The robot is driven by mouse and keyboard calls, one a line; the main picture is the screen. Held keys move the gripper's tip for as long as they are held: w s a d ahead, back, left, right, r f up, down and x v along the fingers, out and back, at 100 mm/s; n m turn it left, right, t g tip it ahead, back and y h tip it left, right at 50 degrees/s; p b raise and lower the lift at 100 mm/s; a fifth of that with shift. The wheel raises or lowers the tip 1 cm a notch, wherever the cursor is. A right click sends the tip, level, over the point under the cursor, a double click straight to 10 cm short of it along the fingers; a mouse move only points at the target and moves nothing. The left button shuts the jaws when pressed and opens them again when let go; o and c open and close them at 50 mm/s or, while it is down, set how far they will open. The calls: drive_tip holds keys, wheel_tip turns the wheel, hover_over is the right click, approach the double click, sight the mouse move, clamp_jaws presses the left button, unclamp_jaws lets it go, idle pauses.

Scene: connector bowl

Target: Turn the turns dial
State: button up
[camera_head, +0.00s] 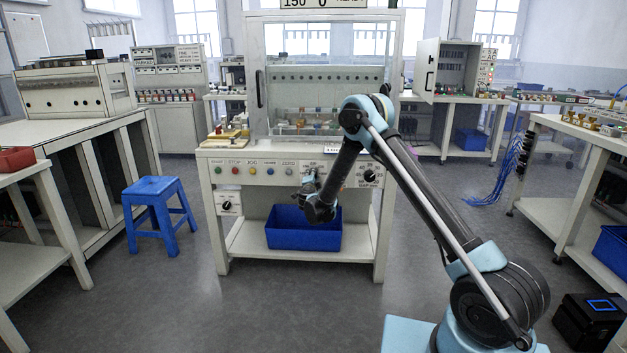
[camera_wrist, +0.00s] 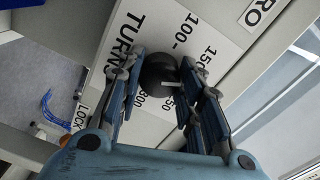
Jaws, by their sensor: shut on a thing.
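The turns dial (camera_wrist: 158,72) is a round black knob on a white panel in the wrist view. The word TURNS stands beside it, with the numbers 100, 150, 250 and 300 around it. A short white mark on the knob points right, towards my right finger; any number there is hidden. My gripper (camera_wrist: 160,78) is shut on the dial, one finger on each side. In the head view my gripper (camera_head: 310,182) is at the front panel of the white machine (camera_head: 215,172) and hides the dial.
Coloured buttons (camera_head: 253,170) sit left of my gripper on the panel. Another black knob (camera_head: 370,175) is to the right, and a lower one (camera_head: 226,205) to the left. A blue bin (camera_head: 290,238) stands on the shelf below. A blue stool (camera_head: 155,205) stands left.

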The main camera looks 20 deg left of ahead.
drive_tip(key=n, duration=1.2)
drive_tip(key=shift+f, duration=0.2)
drive_tip(key=shift+d+n, duration=0.1)
drive_tip(key=shift+n, duration=0.3)
drive_tip(key=o, duration=1.1)
drive_tip(key=shift+c, duration=0.2)
drive_tip(key=v, duration=1.2)
drive_tip(key=shift+f, duration=0.15)
